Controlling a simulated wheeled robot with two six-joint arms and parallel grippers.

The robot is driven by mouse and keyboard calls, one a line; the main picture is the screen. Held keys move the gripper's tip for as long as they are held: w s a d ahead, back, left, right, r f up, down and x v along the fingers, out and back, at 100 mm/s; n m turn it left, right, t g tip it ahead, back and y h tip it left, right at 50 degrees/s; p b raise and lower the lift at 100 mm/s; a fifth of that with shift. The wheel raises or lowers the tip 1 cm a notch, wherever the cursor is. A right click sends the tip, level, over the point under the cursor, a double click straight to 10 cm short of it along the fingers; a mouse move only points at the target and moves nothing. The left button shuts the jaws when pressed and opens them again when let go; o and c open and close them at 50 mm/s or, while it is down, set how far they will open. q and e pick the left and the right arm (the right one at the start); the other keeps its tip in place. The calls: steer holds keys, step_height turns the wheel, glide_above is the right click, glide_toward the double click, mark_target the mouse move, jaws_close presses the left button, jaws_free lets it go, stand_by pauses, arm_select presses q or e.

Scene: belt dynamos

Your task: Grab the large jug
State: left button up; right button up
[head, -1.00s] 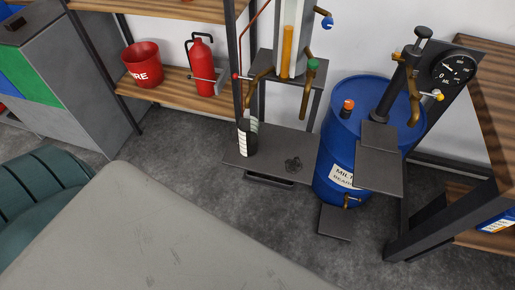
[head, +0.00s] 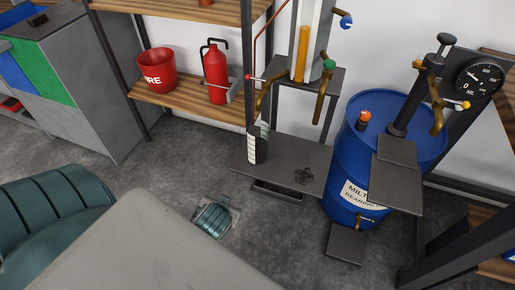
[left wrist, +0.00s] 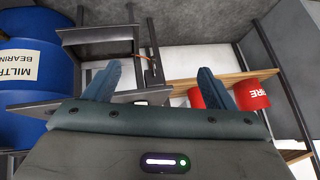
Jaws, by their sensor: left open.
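A dark container with a pale striped strip down its side (head: 258,145) stands upright at the left end of a low grey shelf (head: 285,155) in the head view. It looks like the jug, but I cannot tell for sure. My left gripper (left wrist: 160,88) shows in the left wrist view, with two blue fingers wide apart and nothing between them. That view is turned over, and I cannot make out the jug in it. My right gripper is in neither view.
A blue drum (head: 345,180) with taps and a pump stands right of the shelf. A red bucket (head: 157,75) and a red extinguisher (head: 216,75) sit on a wooden shelf at left. A dial gauge (head: 481,79) is at right. Grey floor lies in front.

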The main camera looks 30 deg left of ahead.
arm_select(q)
steer(key=w+a+r+n+t+y, duration=0.2)
steer(key=w+a+r+y, duration=0.1)
steer(key=w, duration=0.1)
steer(key=t+y, duration=0.1)
steer(key=t, duration=0.7)
glide_toward(256, 142)
steer(key=shift+n, duration=0.3)
steer(key=x, duration=0.4)
steer(key=shift+a, duration=0.35)
steer(key=shift+w+d+h, duration=0.15)
steer(key=shift+w+h, duration=0.15)
steer(key=shift+w, duration=0.1)
steer(key=p+x, duration=0.1)
steer(key=x, duration=0.4)
steer(key=shift+w+a+p, duration=0.3)
steer(key=shift+w+p, duration=0.05)
steer(key=shift+w, duration=0.15)
steer(key=x, duration=0.2)
steer(key=p+x, duration=0.1)
steer(key=x, duration=0.1)
steer(key=shift+w+f, duration=0.15)
steer(key=shift+f, duration=0.1)
steer(key=c, duration=1.3)
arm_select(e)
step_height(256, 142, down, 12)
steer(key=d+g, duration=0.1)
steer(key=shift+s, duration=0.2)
